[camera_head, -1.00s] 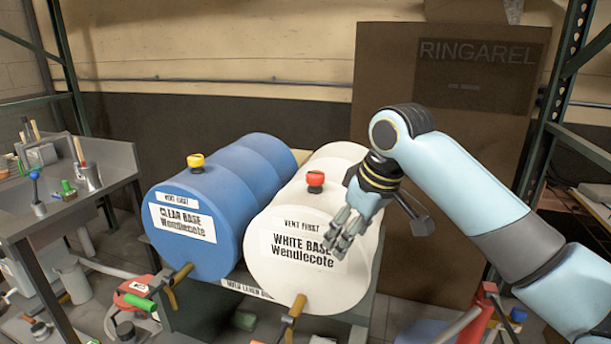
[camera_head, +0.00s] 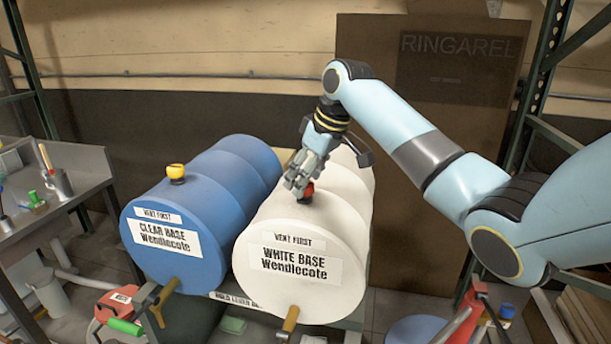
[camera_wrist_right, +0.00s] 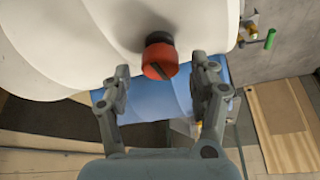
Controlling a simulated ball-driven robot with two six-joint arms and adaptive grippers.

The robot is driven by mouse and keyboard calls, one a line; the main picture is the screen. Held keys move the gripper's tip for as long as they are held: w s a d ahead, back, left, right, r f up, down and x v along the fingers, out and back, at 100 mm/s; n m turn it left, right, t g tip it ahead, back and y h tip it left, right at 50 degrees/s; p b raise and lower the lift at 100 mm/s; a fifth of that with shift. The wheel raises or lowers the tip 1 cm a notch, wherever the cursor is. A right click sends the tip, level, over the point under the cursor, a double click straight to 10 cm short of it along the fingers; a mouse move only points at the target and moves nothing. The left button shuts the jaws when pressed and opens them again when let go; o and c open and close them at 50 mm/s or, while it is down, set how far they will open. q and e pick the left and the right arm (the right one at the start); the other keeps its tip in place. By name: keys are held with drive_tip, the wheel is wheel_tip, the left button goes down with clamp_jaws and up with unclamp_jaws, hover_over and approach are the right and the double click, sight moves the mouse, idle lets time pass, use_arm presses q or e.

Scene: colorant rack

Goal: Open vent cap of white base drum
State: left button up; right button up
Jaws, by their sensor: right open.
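The white base drum (camera_head: 350,205) lies on its side on a stand, with its labels facing me. Its red vent cap (camera_head: 307,192) sits on top near the front end, on a black base. In the right wrist view the red cap (camera_wrist_right: 160,60) shows just beyond the fingertips, roughly centred between them. My left gripper is not in view.
The blue clear base drum (camera_head: 190,215) with a yellow cap (camera_head: 175,173) lies close on the left. A metal bench (camera_head: 70,185) stands at far left. A brown board (camera_head: 430,130) and green shelf posts are behind and right.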

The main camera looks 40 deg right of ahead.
drive_tip(key=shift+w+a+f, duration=0.1)
drive_tip(key=shift+f, duration=0.4)
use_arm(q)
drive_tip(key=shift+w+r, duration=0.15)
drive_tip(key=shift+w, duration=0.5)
use_arm(e)
drive_tip(key=shift+c, duration=0.3)
drive_tip(key=c, duration=1.1)
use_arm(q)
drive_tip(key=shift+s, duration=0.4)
use_arm(e)
drive_tip(key=shift+o, duration=0.2)
